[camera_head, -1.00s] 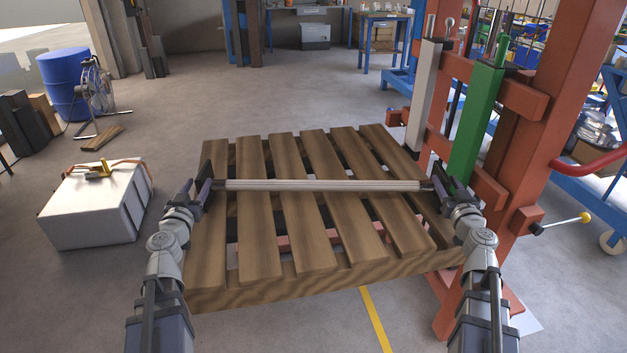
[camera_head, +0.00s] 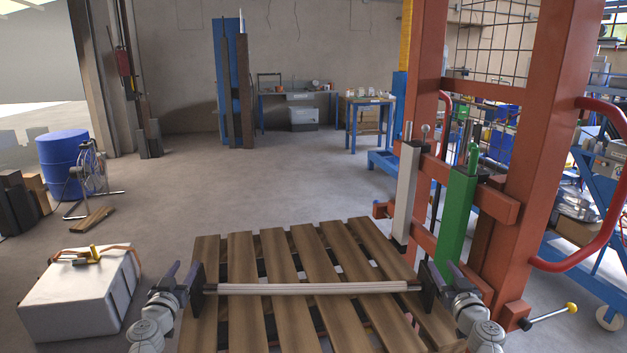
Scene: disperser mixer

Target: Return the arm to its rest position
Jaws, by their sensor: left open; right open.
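A pale rod (camera_head: 310,288) with dark ends lies level across the wooden pallet (camera_head: 279,251), low in the head view. My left gripper (camera_head: 197,287) is open at the rod's left end. My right gripper (camera_head: 425,288) is open at the rod's right end. Whether the fingers touch the rod, and whether it rests on the slats, I cannot tell. My arms' lower parts are cut off by the bottom edge of the picture.
A red-orange frame (camera_head: 540,130) with a white post (camera_head: 405,195) and a green post (camera_head: 457,215) stands close at right, near my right arm. A white box (camera_head: 75,300) stands at left. A blue drum (camera_head: 64,160) and a fan (camera_head: 92,172) stand farther back. The middle floor is clear.

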